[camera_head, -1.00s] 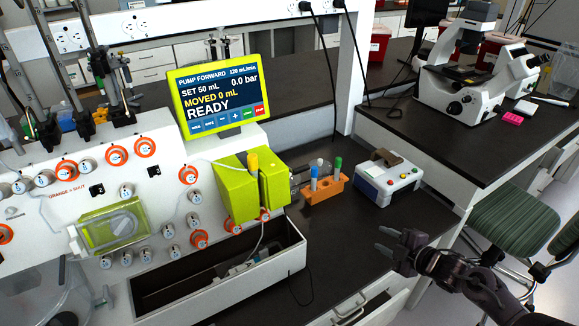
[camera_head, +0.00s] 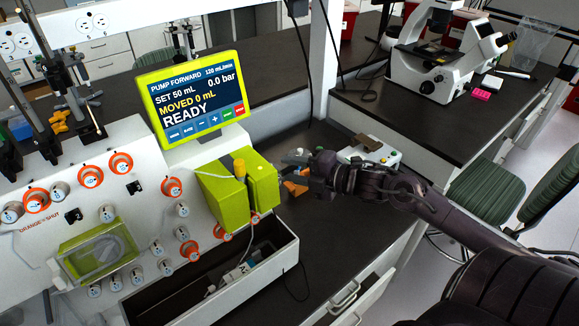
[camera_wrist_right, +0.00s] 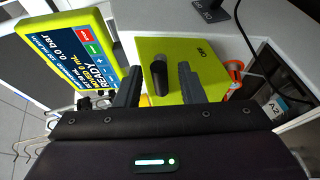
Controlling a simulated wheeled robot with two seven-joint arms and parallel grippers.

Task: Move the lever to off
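The lever (camera_wrist_right: 158,76) shows in the right wrist view as a short dark handle on the face of a lime-green box (camera_wrist_right: 195,60). Small lettering on that face seems to read "OFF". My right gripper (camera_wrist_right: 158,88) is open, with one finger on each side of the lever; I cannot tell whether either touches it. In the head view my right gripper (camera_head: 290,166) is beside the right side of the green box (camera_head: 263,182), and the lever is hidden there. My left gripper is not in view.
A pump screen (camera_head: 195,98) reading READY stands above the box. A white control box (camera_head: 378,153) stands farther right. An open white trough (camera_head: 275,255) lies below. The bench front right is clear.

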